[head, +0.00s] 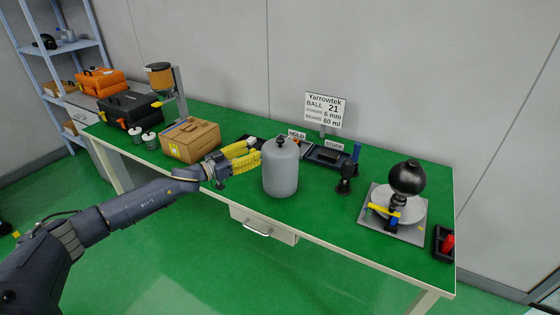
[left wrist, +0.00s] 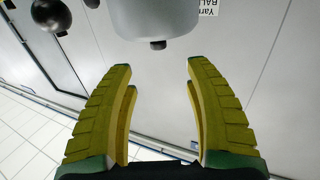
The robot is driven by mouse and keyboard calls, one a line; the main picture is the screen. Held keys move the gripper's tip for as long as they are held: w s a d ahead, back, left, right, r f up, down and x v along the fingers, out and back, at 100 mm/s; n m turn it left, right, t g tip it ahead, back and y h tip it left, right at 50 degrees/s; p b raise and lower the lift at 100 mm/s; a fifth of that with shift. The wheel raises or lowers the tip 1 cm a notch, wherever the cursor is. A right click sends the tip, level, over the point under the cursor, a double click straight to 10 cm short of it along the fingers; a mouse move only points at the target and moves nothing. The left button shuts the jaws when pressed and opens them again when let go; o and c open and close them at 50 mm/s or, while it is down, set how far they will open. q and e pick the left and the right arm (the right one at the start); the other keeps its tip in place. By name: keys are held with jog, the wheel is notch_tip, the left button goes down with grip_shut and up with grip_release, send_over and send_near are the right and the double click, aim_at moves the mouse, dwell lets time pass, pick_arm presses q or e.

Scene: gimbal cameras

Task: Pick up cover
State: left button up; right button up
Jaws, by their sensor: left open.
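The cover, a grey cylinder with a domed top and a small black knob (head: 281,172), stands upright on the green table. In the left wrist view the cover (left wrist: 165,18) appears upside down at the top edge, with its knob pointing down between the fingers. My left gripper (head: 256,154) has yellow fingers and is open and empty, close beside the cover's upper left side. In the left wrist view its fingertips (left wrist: 157,66) are spread on either side of the knob's line, apart from it. My right gripper is not in view.
A cardboard box (head: 190,140) stands left of my left gripper. Behind the cover are a dark tray (head: 325,156) and a sign (head: 325,109). A black ball (head: 407,177) stands above a white dish (head: 412,212) at right.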

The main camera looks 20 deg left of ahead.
aim_at(277, 141)
pick_arm(q)
jog(key=x, duration=0.7)
jog(key=shift+w+d, duration=0.15)
jog(key=shift+w, duration=0.15)
jog(key=shift+d+x, duration=0.2)
jog(key=shift+x, duration=1.7)
jog(key=shift+w+d, duration=0.4)
jog(key=shift+w, duration=0.1)
jog(key=shift+o, duration=0.2)
grip_shut()
jog(key=shift+r, duration=0.1)
